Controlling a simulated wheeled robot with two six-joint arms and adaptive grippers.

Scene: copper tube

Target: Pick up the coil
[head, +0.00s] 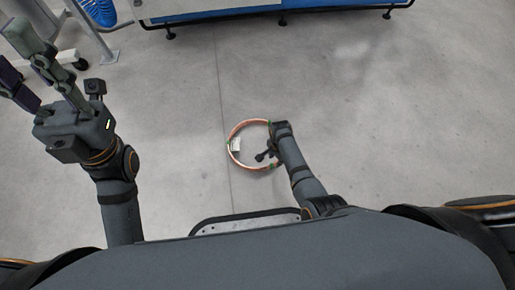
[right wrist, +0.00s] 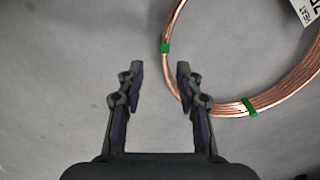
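A copper coil (head: 233,134) with green ties and a white label lies on the grey floor in front of me, in the middle of the head view. In the right wrist view the coil (right wrist: 286,99) is at the upper right, cut off by the frame. My right gripper (right wrist: 160,68) is open and empty; its right finger overlaps the coil's left edge there. In the head view my right gripper (head: 266,156) is over the coil's right side. Whether it touches the coil cannot be told. My left gripper (head: 27,66) is at the upper left, fingers spread apart, away from the coil.
A blue-sided bench or table (head: 240,14) on black feet stands at the top. A metal frame with a blue seat (head: 97,12) and a caster is at the top left. The floor around the coil is clear.

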